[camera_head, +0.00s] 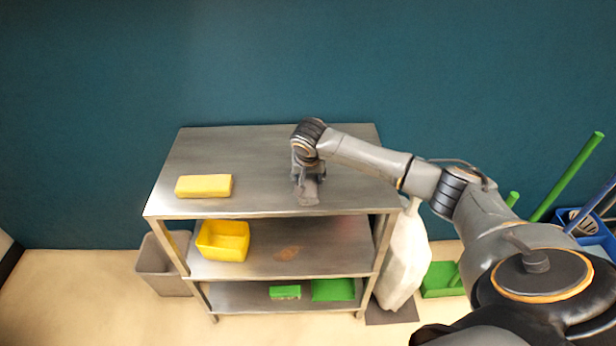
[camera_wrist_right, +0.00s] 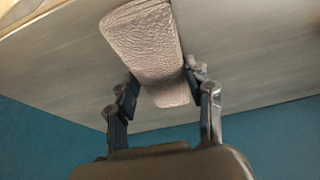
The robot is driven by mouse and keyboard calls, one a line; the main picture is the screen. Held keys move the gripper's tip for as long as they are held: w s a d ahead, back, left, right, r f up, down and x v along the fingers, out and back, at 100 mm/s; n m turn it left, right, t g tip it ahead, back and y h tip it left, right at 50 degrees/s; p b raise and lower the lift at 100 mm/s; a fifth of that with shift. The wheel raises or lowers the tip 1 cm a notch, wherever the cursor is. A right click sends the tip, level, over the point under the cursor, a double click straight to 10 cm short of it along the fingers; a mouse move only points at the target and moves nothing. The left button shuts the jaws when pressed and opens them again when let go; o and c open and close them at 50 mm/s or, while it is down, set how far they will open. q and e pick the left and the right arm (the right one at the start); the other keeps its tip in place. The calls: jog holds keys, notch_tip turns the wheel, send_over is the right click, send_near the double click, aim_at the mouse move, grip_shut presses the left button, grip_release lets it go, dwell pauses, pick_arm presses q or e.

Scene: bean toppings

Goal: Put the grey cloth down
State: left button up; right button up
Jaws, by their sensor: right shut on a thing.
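The grey cloth (camera_wrist_right: 148,50) is a folded, textured strip between the fingers of my right gripper (camera_wrist_right: 160,95) in the right wrist view. In the head view the cloth (camera_head: 308,193) is a small grey piece below my right gripper (camera_head: 309,176), over the front part of the metal shelf's top (camera_head: 260,160). My right gripper is shut on the cloth. The cloth is at or close to the top surface; I cannot tell whether it touches. My left gripper is not in view.
A yellow sponge (camera_head: 204,186) lies on the top's left side. Green items (camera_head: 333,289) lie on the lowest shelf. A white bag (camera_head: 403,258) hangs at the right. The top between sponge and gripper is clear.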

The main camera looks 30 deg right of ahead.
jog(key=shift+f, duration=0.1)
jog(key=o, duration=1.3)
jog(key=v, duration=1.2)
jog(key=shift+w, duration=0.1)
